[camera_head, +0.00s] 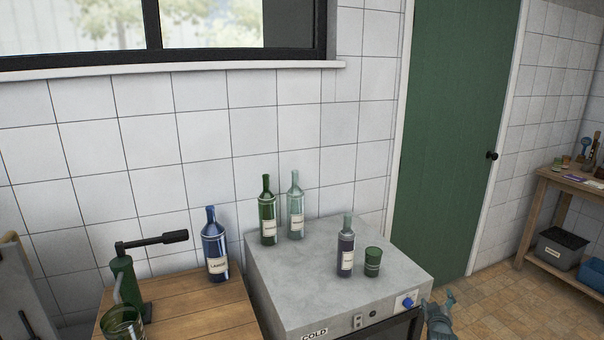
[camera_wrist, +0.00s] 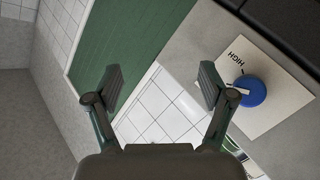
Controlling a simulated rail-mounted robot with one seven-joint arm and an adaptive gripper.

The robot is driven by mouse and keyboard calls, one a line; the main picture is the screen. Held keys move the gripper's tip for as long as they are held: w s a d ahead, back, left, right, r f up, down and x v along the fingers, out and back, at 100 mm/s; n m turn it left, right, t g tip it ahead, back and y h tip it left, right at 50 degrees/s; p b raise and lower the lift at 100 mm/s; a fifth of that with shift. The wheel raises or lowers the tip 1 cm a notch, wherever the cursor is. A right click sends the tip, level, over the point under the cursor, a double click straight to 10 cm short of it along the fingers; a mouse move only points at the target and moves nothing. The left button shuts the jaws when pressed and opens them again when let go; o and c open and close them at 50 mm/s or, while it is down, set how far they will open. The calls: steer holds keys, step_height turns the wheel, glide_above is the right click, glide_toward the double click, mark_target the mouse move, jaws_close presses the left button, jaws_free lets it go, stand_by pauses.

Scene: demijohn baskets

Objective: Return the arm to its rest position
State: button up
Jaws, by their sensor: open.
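My gripper (camera_head: 443,304) shows at the lower right of the head view, beside the right front corner of the grey-topped cold unit (camera_head: 310,290). In the wrist view my gripper (camera_wrist: 161,84) has its two fingers wide apart, with nothing between them. The blue knob (camera_wrist: 250,91) on a pale plate marked HIGH lies just right of the right finger in that view. The knob also shows on the unit's front in the head view (camera_head: 407,302). Most of my arm is out of view.
A green bottle (camera_head: 268,215), a pale bottle (camera_head: 296,210), a dark bottle (camera_head: 346,250) and a green cup (camera_head: 372,262) stand on the unit. A blue bottle (camera_head: 214,248) and a green corking device (camera_head: 124,280) stand on the wooden table (camera_head: 190,305). Floor (camera_head: 490,290) right of the unit is clear.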

steer(key=s+a+f+g+y, duration=0.1)
steer(key=s+a+f+g, duration=0.1)
steer(key=s+a+f, duration=0.45)
steer(key=s+a+f+g+y, duration=0.1)
steer(key=a+f+g+y, duration=0.15)
steer(key=f, duration=0.75)
steer(key=s+a+f+m+g+y+p, duration=0.2)
steer(key=s+a+f+g, duration=0.65)
steer(key=s+f, duration=0.65)
steer(key=s+a+g, duration=0.3)
steer(key=s, duration=0.8)
steer(key=s+a+f+g, duration=0.1)
steer(key=s+a+g, duration=0.2)
steer(key=s, duration=0.8)
steer(key=s+a+f+m+g+p, duration=0.1)
steer(key=s+a+g, duration=0.2)
steer(key=s, duration=0.9)
steer(key=shift+a, duration=0.8)
